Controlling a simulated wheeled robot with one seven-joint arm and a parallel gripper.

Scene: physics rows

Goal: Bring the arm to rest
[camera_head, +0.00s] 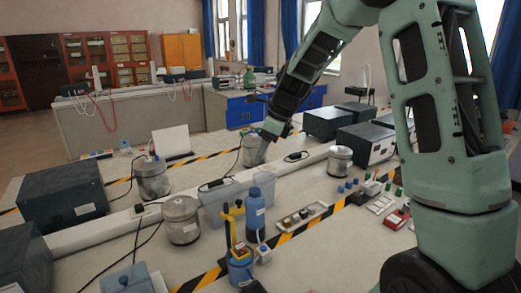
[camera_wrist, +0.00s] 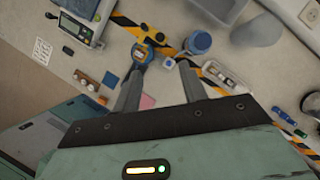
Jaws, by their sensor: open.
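My gripper (camera_wrist: 161,72) shows in the wrist view with its two fingers apart and nothing between them. Bench top and part of the striped tape lie beyond the fingers. In the head view my arm rises at the right, bends at the top and reaches down to the left, its end over the bench near a metal canister (camera_head: 254,150). The fingertips are hard to make out there, and I cannot tell whether they touch the canister.
The bench holds a blue bottle (camera_head: 255,209), a blue-and-yellow device (camera_head: 239,262), a small tray (camera_head: 302,216), clear bins (camera_head: 216,202), canisters (camera_head: 182,220) and dark boxes (camera_head: 62,195). Cables and striped tape cross it. Bare bench top (camera_head: 325,262) shows at the front.

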